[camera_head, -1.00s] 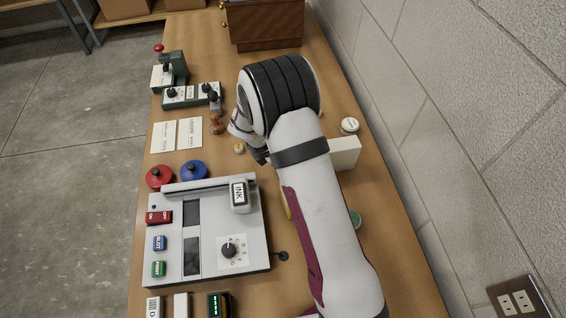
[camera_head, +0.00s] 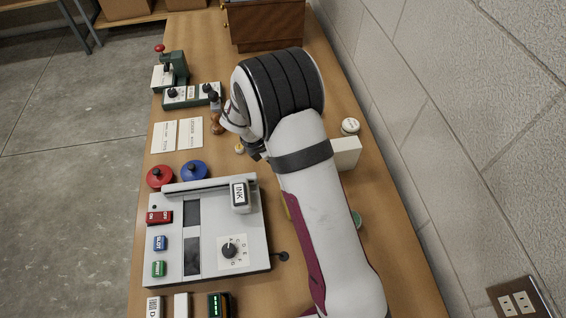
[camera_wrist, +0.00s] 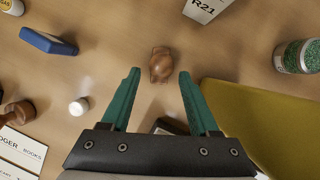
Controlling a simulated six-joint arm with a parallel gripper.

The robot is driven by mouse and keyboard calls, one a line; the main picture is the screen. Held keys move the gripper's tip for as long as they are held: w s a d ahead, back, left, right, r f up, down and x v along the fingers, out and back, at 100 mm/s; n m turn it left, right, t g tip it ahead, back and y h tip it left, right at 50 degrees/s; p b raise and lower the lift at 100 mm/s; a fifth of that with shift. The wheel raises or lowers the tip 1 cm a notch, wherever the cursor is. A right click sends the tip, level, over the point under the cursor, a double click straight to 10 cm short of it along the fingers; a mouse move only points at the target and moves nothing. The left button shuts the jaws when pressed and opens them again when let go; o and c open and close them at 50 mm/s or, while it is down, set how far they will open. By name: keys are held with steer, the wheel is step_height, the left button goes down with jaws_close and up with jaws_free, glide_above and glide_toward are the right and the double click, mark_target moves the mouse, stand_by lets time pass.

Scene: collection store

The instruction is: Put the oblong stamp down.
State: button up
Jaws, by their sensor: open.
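My gripper (camera_wrist: 158,76) is open in the wrist view, its two green fingers apart. A brown wooden stamp handle (camera_wrist: 160,65), seen from above, stands upright between and just beyond the fingertips, with a gap on each side. Its base is hidden beneath it, so I cannot tell if it is the oblong stamp. Another wooden-handled stamp (camera_wrist: 18,113) is at the left edge of the wrist view. A wooden stamp (camera_head: 216,124) also shows in the head view, left of my arm. My arm hides the fingertips there.
In the wrist view, a yellow object (camera_wrist: 265,125) lies right, a jar of green bits (camera_wrist: 297,56) beyond it. A white R21 box (camera_wrist: 205,8), blue block (camera_wrist: 48,41) and small white cap (camera_wrist: 79,107) stand around. A grey ink machine (camera_head: 215,265) fills the near left table.

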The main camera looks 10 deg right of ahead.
steer(key=v, duration=0.8)
steer(key=shift+r, duration=0.3)
